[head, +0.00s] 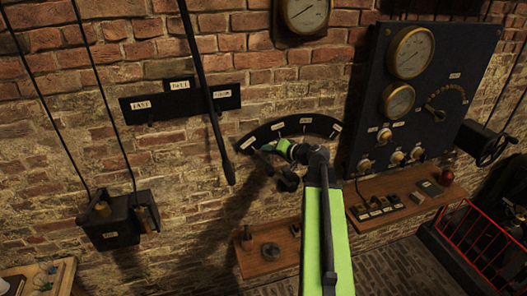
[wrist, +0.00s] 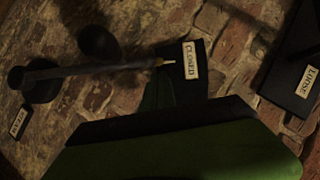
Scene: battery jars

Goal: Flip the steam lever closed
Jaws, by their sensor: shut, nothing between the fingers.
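The steam lever (wrist: 100,73) is a dark rod in the wrist view. It runs from a round pivot at left, near a STEAM label (wrist: 20,117), to a pale tip beside the CLOSED label (wrist: 191,60). In the head view, the dark curved plate (head: 318,123) carries several labels, and my gripper (head: 264,149) is at its left end. The lever is small and partly hidden there. My gripper is shut and empty. In the wrist view its dark green fingers lie just below the lever's tip end; I cannot tell whether they touch it.
A dark gauge panel (head: 421,95) stands to the right, above a wooden shelf (head: 440,203). A long dark rod (head: 208,95) hangs left of the curved plate, before a labelled board (head: 148,106). A black box (head: 118,222) is at lower left. A red railing (head: 468,235) is at lower right.

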